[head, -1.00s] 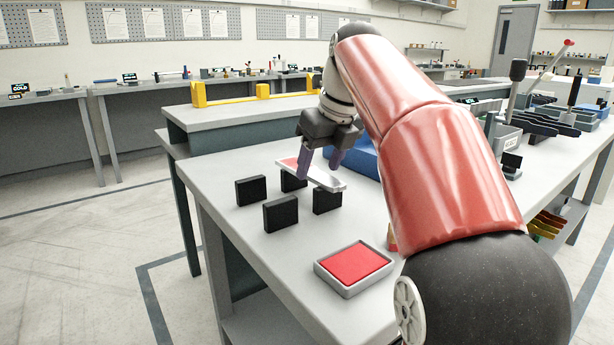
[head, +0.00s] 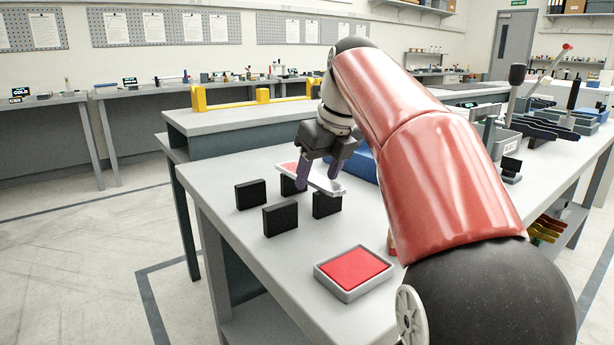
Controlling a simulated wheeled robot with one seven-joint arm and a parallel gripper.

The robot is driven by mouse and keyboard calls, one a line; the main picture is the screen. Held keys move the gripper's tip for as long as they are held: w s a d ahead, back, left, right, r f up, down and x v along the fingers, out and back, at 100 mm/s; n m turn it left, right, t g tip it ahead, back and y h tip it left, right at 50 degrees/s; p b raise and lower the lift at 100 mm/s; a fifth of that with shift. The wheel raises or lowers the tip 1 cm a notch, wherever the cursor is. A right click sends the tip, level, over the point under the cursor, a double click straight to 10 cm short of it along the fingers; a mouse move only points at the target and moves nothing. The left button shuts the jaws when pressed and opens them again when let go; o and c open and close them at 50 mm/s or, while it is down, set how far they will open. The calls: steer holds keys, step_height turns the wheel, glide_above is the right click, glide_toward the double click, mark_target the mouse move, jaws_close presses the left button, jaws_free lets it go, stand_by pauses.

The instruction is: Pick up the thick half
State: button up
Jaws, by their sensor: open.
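A flat pale, silvery piece (head: 323,183) sits at the far pair of small black blocks, and a red patch (head: 288,167) shows at its left end. I cannot tell whether this is one piece or two halves, nor which part is the thick half. My gripper (head: 319,179) points down over this piece with its two purple-grey fingers apart. The fingers are at or just above the piece, one toward each side; contact is not clear. The fingers hide part of it.
Black blocks (head: 280,217) stand on the grey table (head: 235,262), two of them bare at the left. A red-topped grey tray (head: 354,270) lies nearer. A blue object (head: 364,163) is close behind my gripper. My red arm hides the table's right part.

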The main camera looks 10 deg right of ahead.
steer(key=c, duration=1.2)
steer(key=shift+o, duration=0.2)
steer(key=shift+r, duration=0.15)
